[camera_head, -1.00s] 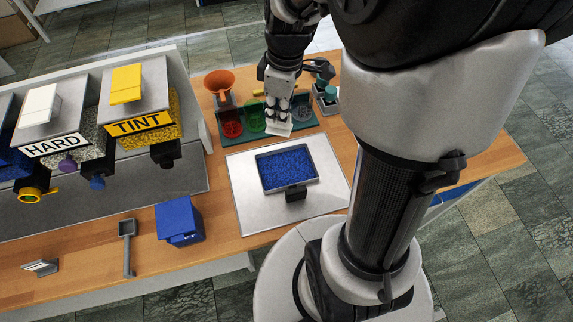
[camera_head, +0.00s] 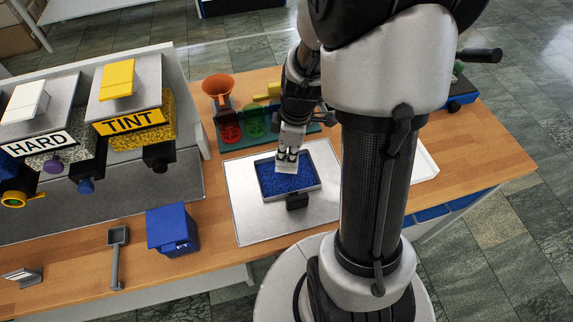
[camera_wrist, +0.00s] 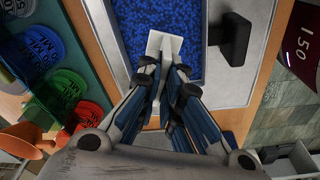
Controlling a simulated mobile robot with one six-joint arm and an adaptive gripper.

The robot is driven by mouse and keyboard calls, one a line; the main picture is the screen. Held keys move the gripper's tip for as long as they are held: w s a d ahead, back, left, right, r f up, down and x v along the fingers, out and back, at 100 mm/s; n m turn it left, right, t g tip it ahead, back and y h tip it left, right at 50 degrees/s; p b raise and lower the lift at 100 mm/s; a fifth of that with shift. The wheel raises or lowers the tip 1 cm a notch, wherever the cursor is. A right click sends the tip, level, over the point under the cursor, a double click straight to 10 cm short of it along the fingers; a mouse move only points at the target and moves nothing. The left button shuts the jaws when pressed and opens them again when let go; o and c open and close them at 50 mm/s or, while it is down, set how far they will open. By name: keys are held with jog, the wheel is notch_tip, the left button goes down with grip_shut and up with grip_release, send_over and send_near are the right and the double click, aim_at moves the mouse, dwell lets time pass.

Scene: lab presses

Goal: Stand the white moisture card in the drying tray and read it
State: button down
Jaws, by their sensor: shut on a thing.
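The drying tray (camera_head: 318,187) is a shallow grey-rimmed tray filled with blue granules, with a black handle block (camera_head: 297,201) at its front. My gripper (camera_head: 289,152) is shut on the white moisture card (camera_head: 286,167) at the tray's back edge. In the wrist view the card (camera_wrist: 172,41) sticks out past the fingertips (camera_wrist: 163,68) over the blue granules (camera_wrist: 150,15). I cannot tell whether the card touches the granules. No reading can be made out on the card.
The tray sits on a pale metal plate (camera_head: 245,228). Behind it is a green rack with red and green cups (camera_head: 254,127) and an orange funnel (camera_head: 218,86). A blue box (camera_head: 172,229) and a grey scoop (camera_head: 117,255) lie left; HARD and TINT hoppers (camera_head: 130,122) stand further left.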

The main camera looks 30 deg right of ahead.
aim_at(286, 166)
jog(key=shift+f+b, duration=0.7)
jog(key=shift+f, duration=1.45)
jog(key=shift+f+b, duration=0.2)
jog(key=shift+b, duration=0.1)
jog(key=c, duration=1.8)
grip_release()
jog(key=shift+r, duration=0.2)
